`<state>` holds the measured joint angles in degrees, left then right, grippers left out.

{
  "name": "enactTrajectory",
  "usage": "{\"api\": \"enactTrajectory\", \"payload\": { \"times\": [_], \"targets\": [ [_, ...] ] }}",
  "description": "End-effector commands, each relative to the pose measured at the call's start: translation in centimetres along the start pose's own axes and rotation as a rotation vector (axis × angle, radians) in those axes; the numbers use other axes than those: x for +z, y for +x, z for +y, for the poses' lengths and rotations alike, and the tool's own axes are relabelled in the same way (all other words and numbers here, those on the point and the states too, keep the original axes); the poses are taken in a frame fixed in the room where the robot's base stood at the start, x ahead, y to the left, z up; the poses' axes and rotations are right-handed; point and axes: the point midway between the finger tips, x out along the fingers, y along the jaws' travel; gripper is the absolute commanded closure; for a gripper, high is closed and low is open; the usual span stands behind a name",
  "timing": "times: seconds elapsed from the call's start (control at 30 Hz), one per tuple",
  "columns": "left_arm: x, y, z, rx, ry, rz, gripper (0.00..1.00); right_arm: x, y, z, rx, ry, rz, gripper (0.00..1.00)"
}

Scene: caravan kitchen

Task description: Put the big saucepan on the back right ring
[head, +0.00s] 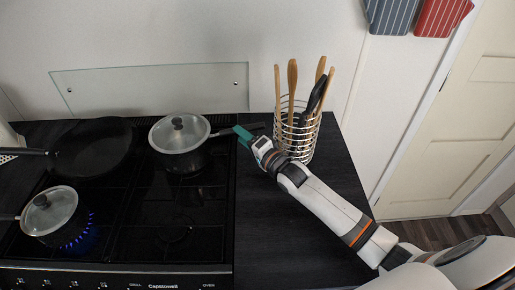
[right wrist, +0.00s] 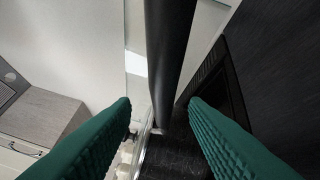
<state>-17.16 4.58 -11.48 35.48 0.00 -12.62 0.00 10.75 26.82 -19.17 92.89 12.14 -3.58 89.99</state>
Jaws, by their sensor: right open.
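The big saucepan (head: 181,160), silver and black with a glass lid and dark knob, stands at the back right of the hob (head: 135,215), over the back right ring as far as I can see. The ring under it is hidden. Its black handle (head: 222,132) points right, over the worktop. My right gripper (head: 243,136) is at this handle. In the right wrist view, the handle (right wrist: 168,55) runs between the two open green fingers (right wrist: 160,115), with gaps on both sides. My left gripper is not in view.
A smaller lidded saucepan (head: 52,214) stands front left over a lit blue flame. A black frying pan (head: 95,148) is back left. A wire holder (head: 298,140) with utensils stands close behind my right gripper. The front right ring (head: 175,232) is clear.

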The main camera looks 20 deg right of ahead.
Motion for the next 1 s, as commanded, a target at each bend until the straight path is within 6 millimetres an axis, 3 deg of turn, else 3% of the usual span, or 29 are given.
{"api": "enactTrajectory", "payload": {
  "times": [0.2, 0.4, 1.0],
  "targets": [
    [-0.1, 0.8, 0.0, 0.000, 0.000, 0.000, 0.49, -0.1, -4.9, -0.3, -0.003, -0.001, 0.001, 0.59],
    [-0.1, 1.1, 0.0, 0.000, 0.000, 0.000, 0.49, -0.1, -7.4, -0.2, -0.002, -0.001, 0.001, 0.59],
    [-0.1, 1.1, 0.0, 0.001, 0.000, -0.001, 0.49, 0.0, -8.0, 0.0, 0.000, -0.001, 0.000, 0.59]
  ]
}}
